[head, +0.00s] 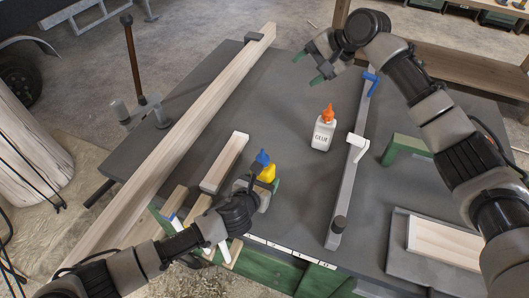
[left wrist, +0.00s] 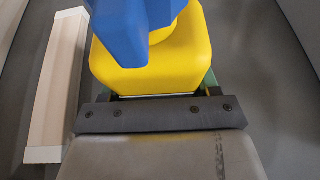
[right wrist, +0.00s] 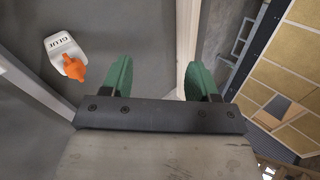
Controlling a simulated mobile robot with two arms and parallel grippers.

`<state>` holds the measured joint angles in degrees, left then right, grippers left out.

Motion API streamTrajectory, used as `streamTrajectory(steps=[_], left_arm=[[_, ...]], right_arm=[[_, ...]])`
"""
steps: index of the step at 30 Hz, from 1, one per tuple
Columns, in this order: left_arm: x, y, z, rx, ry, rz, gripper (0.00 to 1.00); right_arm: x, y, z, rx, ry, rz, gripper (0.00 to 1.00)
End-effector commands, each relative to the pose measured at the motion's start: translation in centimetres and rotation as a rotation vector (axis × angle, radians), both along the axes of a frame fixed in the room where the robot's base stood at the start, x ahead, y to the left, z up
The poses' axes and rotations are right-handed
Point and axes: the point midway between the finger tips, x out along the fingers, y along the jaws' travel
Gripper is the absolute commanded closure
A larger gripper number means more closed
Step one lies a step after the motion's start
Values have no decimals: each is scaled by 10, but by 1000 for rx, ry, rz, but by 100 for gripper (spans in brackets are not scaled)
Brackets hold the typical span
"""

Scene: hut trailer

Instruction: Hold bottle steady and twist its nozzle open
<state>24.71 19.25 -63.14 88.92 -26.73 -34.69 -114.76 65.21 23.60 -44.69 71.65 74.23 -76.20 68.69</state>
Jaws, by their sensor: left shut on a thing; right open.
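A yellow bottle (head: 266,173) with a blue nozzle (head: 262,158) stands at the table's near edge. My left gripper (head: 263,184) is shut on its body. In the left wrist view the yellow body (left wrist: 150,62) sits between the jaws, and the blue nozzle (left wrist: 130,25) fills the top. A white glue bottle (head: 323,134) with an orange nozzle (head: 328,113) stands upright at mid-table, apart from both grippers. My right gripper (head: 308,68) is open and empty above the far part of the table, away from the yellow bottle. It also shows in the right wrist view (right wrist: 158,75).
A long plank (head: 185,130) crosses the grey table (head: 275,95) on the left. A short wood block (head: 224,163) lies beside the yellow bottle. A bar clamp (head: 349,175) lies right of the glue bottle. A tray (head: 398,255) with a board is at the right.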

Motion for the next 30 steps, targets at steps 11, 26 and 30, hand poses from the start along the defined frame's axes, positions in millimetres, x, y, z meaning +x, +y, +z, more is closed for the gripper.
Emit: streamTrajectory(steps=[11,26,30], left_arm=[[0,0,1,-1,-2,-1,73],[0,0,1,-2,-3,-1,73],[0,0,1,-2,-3,-1,73]], right_arm=[[-98,74,-39,-314,634,9,40],[-124,94,-106,-349,675,1,40],[-131,101,-129,-348,674,1,40]])
